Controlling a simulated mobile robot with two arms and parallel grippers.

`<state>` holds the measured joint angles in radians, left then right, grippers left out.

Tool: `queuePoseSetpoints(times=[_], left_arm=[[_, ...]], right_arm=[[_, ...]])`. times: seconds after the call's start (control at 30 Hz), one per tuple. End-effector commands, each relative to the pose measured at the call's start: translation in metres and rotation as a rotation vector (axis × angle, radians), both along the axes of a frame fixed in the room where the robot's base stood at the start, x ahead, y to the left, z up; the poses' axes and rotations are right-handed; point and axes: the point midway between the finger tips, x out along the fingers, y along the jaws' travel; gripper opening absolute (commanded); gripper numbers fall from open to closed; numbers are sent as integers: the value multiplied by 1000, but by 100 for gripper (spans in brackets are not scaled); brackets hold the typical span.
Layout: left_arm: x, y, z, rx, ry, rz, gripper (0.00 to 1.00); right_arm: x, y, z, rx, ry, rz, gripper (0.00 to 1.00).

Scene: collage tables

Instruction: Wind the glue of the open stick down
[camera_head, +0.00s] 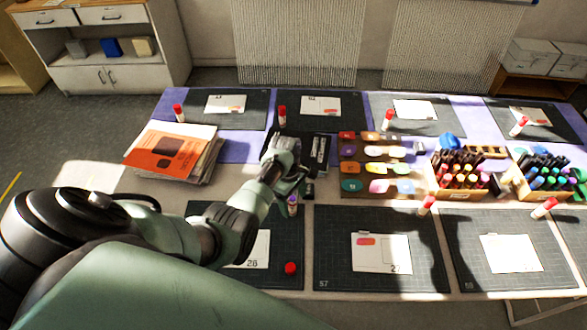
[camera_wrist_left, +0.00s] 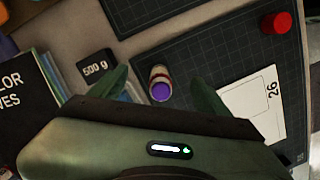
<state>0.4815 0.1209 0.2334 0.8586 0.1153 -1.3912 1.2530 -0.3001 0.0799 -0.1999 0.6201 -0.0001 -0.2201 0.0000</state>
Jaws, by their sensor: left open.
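The open glue stick (camera_head: 292,205) stands on the front left mat, its purple glue showing at the top. In the left wrist view the stick (camera_wrist_left: 160,88) has its purple end towards the camera, between the two green fingers of my left gripper (camera_wrist_left: 160,76). The fingers are open, with a gap on each side of the stick. In the head view my left gripper (camera_head: 291,188) is right at the stick and partly hides it. The red cap (camera_head: 290,268) lies apart on the same mat; it also shows in the left wrist view (camera_wrist_left: 276,22). My right gripper is not in view.
A card numbered 26 (camera_wrist_left: 252,105) lies beside the stick. A 500 g block (camera_wrist_left: 97,68) and books (camera_wrist_left: 25,95) are close to the left finger. Other capped glue sticks, such as one (camera_head: 427,205), stand on mats. Marker boxes (camera_head: 460,193) are at right.

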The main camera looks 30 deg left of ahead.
Motion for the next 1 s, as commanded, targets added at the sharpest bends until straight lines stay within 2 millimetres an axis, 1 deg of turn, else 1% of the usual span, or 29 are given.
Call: queuePoseSetpoints(times=[0.53,0.7,1.0], left_arm=[[0,0,32,0,-1,1,77],[0,0,35,0,0,1,77],[-1,0,35,0,0,1,77]], right_arm=[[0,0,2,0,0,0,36],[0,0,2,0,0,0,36],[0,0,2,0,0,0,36]])
